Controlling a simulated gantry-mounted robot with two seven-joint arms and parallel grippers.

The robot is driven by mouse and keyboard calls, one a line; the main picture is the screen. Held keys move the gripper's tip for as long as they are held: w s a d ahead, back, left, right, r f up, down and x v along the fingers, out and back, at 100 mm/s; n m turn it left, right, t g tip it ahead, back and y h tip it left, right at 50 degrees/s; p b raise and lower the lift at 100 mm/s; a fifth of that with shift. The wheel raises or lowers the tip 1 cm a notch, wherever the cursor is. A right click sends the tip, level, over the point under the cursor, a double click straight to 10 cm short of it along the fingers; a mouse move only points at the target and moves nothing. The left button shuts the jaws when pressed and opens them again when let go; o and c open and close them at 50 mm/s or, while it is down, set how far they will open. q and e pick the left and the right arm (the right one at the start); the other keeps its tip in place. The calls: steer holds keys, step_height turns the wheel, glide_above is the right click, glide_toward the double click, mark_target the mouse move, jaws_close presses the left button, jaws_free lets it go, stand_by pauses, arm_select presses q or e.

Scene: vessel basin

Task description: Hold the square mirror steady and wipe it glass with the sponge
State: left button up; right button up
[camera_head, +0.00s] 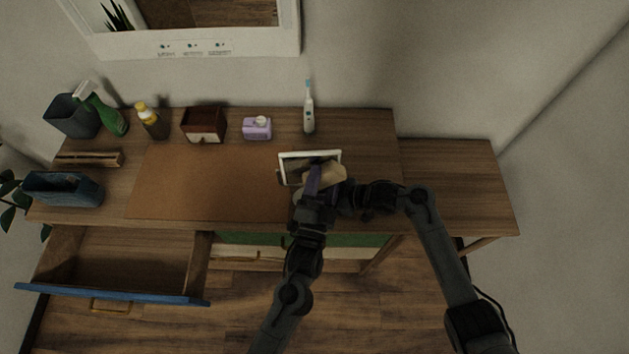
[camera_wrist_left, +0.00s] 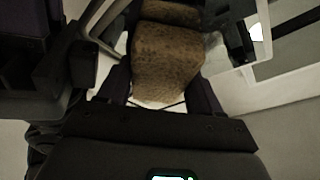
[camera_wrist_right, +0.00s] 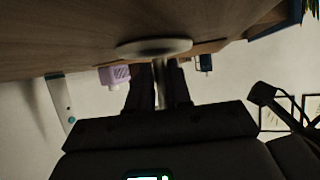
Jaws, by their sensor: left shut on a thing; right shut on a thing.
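The square mirror (camera_head: 294,155) with a white frame stands near the right part of the table, tilted. A tan sponge (camera_head: 333,173) is in front of its glass; the left wrist view shows the sponge (camera_wrist_left: 168,68) between my left fingers. My left gripper (camera_head: 313,182) is shut on the sponge at the mirror's face. I cannot tell whether the sponge touches the glass. My right gripper (camera_wrist_right: 160,80) is shut on the mirror's stem, below its round white base (camera_wrist_right: 153,47) in the right wrist view. In the head view, the arms hide the right fingertips and lower mirror.
A toothbrush (camera_head: 308,108) stands behind the mirror. A purple dispenser (camera_head: 257,128), a wooden box (camera_head: 204,125), bottles and bins line the back left. A brown mat (camera_head: 205,183) is clear. A drawer (camera_head: 115,265) is open at the front left. The table's right end is clear.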

mark_target(296, 170)
arm_select(q)
steer(key=shift+d, duration=0.5)
steer(key=shift+a, duration=0.1)
steer(key=shift+s+a, duration=0.15)
steer(key=shift+a, duration=1.9)
steer(key=shift+s+a, duration=0.1)
steer(key=shift+a, duration=1.9)
steer(key=shift+w+d, duration=0.25)
steer(key=shift+d, duration=1.75)
steer(key=shift+w+d, duration=0.2)
steer(key=shift+d, duration=1.75)
steer(key=shift+s+d, duration=0.1)
steer(key=shift+d, duration=0.15)
steer(key=shift+a, duration=0.15)
steer(key=shift+s+a, duration=0.2)
steer(key=shift+a, duration=1.85)
steer(key=shift+s+a, duration=0.15)
steer(key=shift+a, duration=1.85)
